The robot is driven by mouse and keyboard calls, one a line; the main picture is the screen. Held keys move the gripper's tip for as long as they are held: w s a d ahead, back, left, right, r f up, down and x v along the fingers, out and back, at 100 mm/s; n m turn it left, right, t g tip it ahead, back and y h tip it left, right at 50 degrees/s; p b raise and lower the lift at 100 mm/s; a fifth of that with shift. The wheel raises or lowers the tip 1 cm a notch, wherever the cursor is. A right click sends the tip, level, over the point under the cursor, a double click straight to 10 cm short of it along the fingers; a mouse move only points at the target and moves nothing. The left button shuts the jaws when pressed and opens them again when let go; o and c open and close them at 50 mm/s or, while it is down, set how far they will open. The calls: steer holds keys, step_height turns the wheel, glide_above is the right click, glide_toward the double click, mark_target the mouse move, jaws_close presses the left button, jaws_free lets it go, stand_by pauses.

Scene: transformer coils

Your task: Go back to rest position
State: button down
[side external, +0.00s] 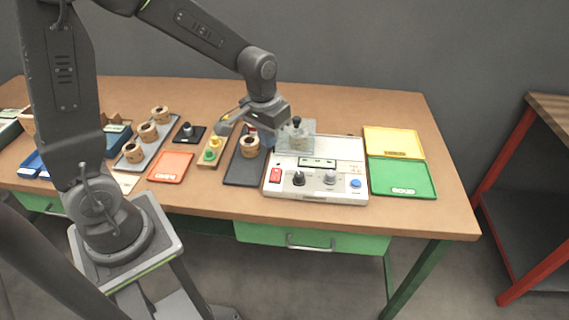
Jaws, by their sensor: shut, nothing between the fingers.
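My gripper (268,137) points down over the middle of the workbench (300,221). It is shut and holds nothing. It is close to a transformer coil (250,146) on a dark mat (243,178) and to the left back corner of the white test device (318,171). I cannot tell whether my gripper touches either one. The arm is stretched out from the left of the view, with its wrist above the bench.
Several coils stand on a grey tray (130,166) at left. An orange tray (169,167), a yellow tray (393,141) and a green tray (402,177) lie on the bench. A clear upright panel (309,134) stands by the device.

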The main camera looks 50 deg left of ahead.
steer(key=s+d+r+m+t, duration=0.1)
steer(key=s+d+r+t, duration=0.1)
steer(key=s+r, duration=0.4)
steer(key=s+d+r+m+t, duration=0.1)
steer(key=s+r+t, duration=0.1)
steer(key=s+r, duration=0.4)
steer(key=s, duration=0.3)
steer(key=shift+s+d+r, duration=0.2)
steer(key=shift+d+r, duration=0.15)
steer(key=shift+r, duration=0.05)
steer(key=c, duration=1.8)
jaws_free()
steer(key=shift+c, duration=0.2)
